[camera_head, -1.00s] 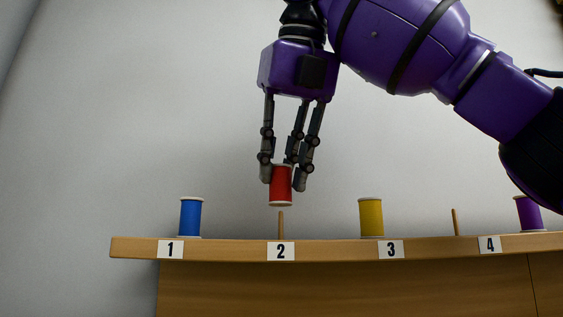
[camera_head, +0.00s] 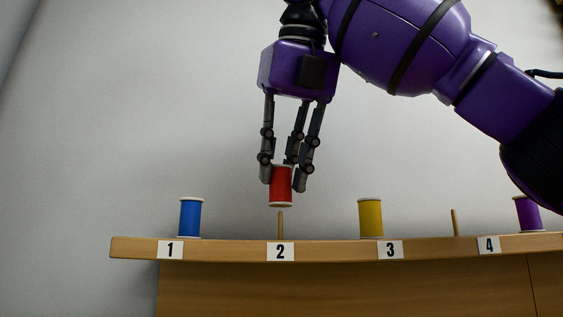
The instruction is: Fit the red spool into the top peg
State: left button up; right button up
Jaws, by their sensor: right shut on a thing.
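The red spool (camera_head: 281,187) is upright, held between the fingers of my right gripper (camera_head: 283,178), which points straight down. The spool hangs just above a bare wooden peg (camera_head: 280,225) on the shelf, over the label 2 (camera_head: 280,251). A small gap shows between the spool's lower rim and the peg tip. Another bare peg (camera_head: 455,222) stands farther right, between the labels 3 and 4. My left gripper is not in view.
The wooden shelf (camera_head: 330,250) holds a blue spool (camera_head: 190,217) by label 1, a yellow spool (camera_head: 371,218) by label 3 and a purple spool (camera_head: 528,214) at the right end. The space around the held spool is clear. A plain wall stands behind.

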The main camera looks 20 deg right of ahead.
aim_at(283, 186)
jog(key=shift+f, duration=2.2)
dwell(0.7)
jog(key=o, duration=1.7)
jog(key=shift+w+r+v, duration=0.1)
jog(key=shift+w+v, duration=0.05)
jog(key=shift+v, duration=0.95)
jog(key=shift+w+r+v, duration=0.1)
jog(key=shift+w+v, duration=0.05)
jog(key=shift+v, duration=1)
jog(key=shift+w+r+v, duration=0.1)
jog(key=shift+w+v, duration=0.05)
jog(key=shift+v, duration=0.95)
jog(key=shift+f, duration=0.1)
